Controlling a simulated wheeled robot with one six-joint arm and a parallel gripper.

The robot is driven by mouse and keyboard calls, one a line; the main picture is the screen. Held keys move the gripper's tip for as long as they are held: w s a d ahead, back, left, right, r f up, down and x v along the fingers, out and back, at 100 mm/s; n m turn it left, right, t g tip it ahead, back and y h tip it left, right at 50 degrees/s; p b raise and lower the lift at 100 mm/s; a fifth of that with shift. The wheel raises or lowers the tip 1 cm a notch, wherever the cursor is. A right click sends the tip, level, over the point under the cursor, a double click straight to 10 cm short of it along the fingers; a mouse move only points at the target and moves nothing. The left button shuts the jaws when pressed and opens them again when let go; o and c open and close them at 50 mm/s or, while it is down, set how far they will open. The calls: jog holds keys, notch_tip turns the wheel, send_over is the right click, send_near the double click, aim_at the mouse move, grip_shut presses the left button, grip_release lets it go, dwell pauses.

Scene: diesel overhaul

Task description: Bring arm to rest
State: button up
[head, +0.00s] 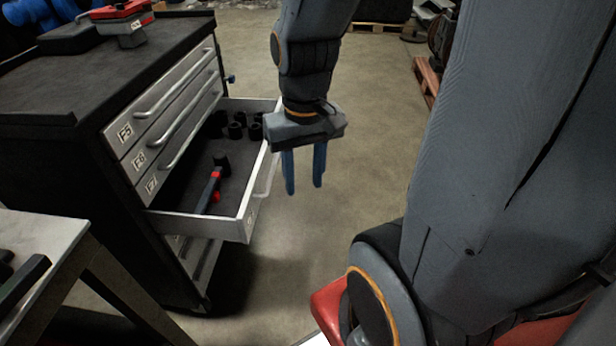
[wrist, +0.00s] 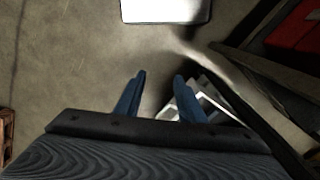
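My gripper (head: 304,170) hangs from my arm in the middle of the head view, with its two blue fingers pointing down. The fingers are apart with nothing between them. In the wrist view the gripper (wrist: 160,83) also shows open and empty, with bare floor between the fingertips.
The cabinet (head: 60,165) stands at left, its open drawer holding a black and red tool (head: 211,186) and several black sockets (head: 236,130). A red item (head: 124,10) lies on top. A table (head: 45,240) is at lower left. Floor (head: 375,110) behind the gripper is clear; pallets stand farther back.

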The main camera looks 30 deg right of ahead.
jog(key=shift+s+d+r, duration=0.1)
jog(key=shift+s+d, duration=0.15)
jog(key=shift+s, duration=0.2)
jog(key=shift+n, duration=0.9)
jog(key=a+p, duration=0.1)
jog(key=a+r+p, duration=0.1)
jog(key=a, duration=0.1)
jog(key=a+r+p, duration=0.1)
jog(key=p, duration=0.1)
jog(key=shift+s+a+r, duration=0.1)
jog(key=shift+a+r, duration=0.15)
jog(key=shift+a, duration=0.1)
jog(key=shift+c, duration=0.6)
